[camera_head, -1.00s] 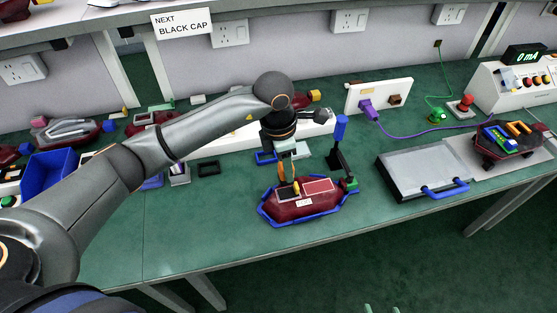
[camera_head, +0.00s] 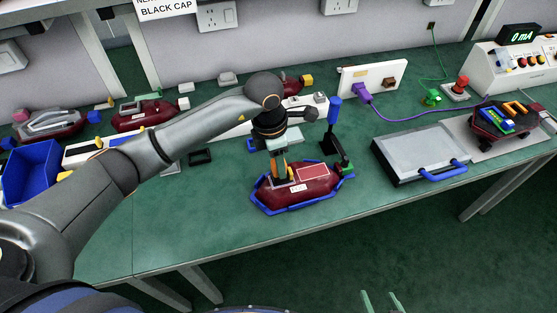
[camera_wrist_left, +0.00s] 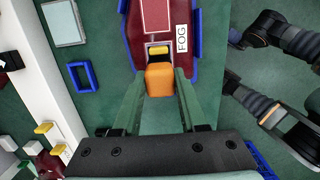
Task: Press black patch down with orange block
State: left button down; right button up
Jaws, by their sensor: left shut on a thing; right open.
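The dark red lamp (camera_head: 318,187), in a blue cradle (camera_head: 290,210), lies on the green bench. It has a pinkish-red panel (camera_head: 312,171) and a FOG label (camera_wrist_left: 182,38). My left gripper (camera_head: 283,176) points down over the lamp's left end, shut on the orange block (camera_wrist_left: 160,80). The block's far end is at a pale-framed recess with a yellow piece (camera_wrist_left: 159,49). I cannot tell whether the block touches the lamp. The black patch is mostly hidden by the gripper and block. My right gripper (camera_head: 380,300) shows only green fingertips, apart, at the bottom edge.
A black stand with a blue top (camera_head: 334,112) rises just behind the lamp. A grey case with a blue handle (camera_head: 425,155) lies to the right. A blue bin (camera_head: 32,172) and other lamps stand at left. The bench front left of the lamp is clear.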

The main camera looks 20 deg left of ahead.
pick_arm(q)
jog(key=shift+f+b, duration=0.5)
jog(key=shift+f, duration=0.05)
dwell(0.4)
jog(key=shift+s+f, duration=0.1)
jog(key=shift+f, duration=0.1)
dwell(1.0)
jog(key=shift+r+p, duration=2.05)
jog(key=shift+r, duration=1.15)
jog(key=shift+f, duration=0.2)
notch_tip(320, 180, down, 4)
jog(key=b, duration=0.4)
jog(key=shift+f, duration=0.25)
